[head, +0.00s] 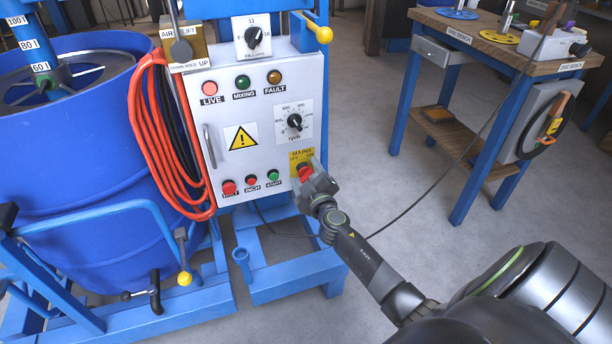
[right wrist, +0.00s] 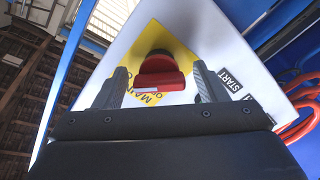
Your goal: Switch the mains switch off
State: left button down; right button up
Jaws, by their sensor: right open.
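The mains switch is a red rotary knob on a yellow plate at the lower right of the white control panel. In the head view the knob (head: 304,172) shows just beyond my right gripper (head: 312,182), which hides part of it and its plate. In the right wrist view the red knob (right wrist: 160,75) stands between the two open fingers of my right gripper (right wrist: 160,88). The fingers are at either side of it, with gaps showing. The knob's grip bar looks roughly level across that view. My left gripper is not in view.
A workbench (head: 490,50) stands at right; floor between is clear except for a cable.

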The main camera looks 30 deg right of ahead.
jog(key=c, duration=1)
